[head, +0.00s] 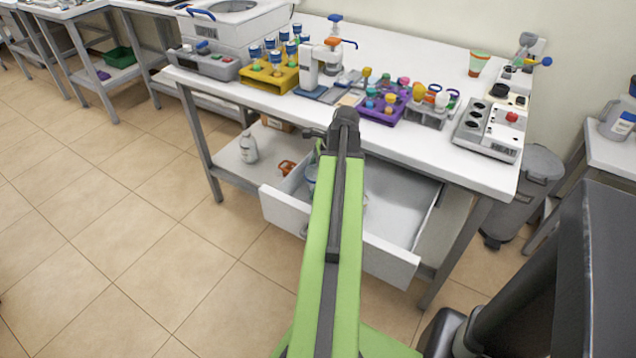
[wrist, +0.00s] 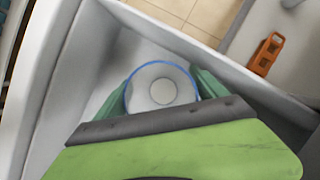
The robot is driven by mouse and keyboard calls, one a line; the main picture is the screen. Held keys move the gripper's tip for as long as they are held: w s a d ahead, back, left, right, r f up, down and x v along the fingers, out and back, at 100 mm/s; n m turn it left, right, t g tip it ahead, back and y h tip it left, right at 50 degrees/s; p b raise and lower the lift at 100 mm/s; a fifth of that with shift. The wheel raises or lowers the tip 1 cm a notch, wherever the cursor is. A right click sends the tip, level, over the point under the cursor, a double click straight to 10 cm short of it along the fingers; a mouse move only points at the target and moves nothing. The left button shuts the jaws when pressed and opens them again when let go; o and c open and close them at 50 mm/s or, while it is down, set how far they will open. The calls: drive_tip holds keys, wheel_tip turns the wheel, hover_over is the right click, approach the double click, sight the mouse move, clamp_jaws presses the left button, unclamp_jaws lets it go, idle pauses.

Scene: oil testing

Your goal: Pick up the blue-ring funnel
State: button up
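The blue-ring funnel (wrist: 162,90) is a pale, clear cone with a blue rim, seen from above in the wrist view. It is inside the open white drawer (head: 398,262), near one corner. My gripper (wrist: 160,92) is over the drawer with its two green fingers spread wide, one on each side of the blue rim. The fingers are open around the funnel; I cannot tell whether either touches it. In the head view my arm hides the gripper and most of the funnel.
The drawer walls (wrist: 55,85) stand close around my gripper. The white tabletop (head: 440,150) is above the drawer, with a purple rack (head: 382,112) and a hot plate (head: 490,130). An orange object (wrist: 265,54) and a white bottle (head: 248,147) are on the lower shelf.

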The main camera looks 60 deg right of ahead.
drive_tip(key=c, duration=1)
drive_tip(key=shift+c, duration=0.2)
wheel_tip(320, 180, up, 10)
drive_tip(key=p, duration=1)
drive_tip(key=shift+r, duration=0.15)
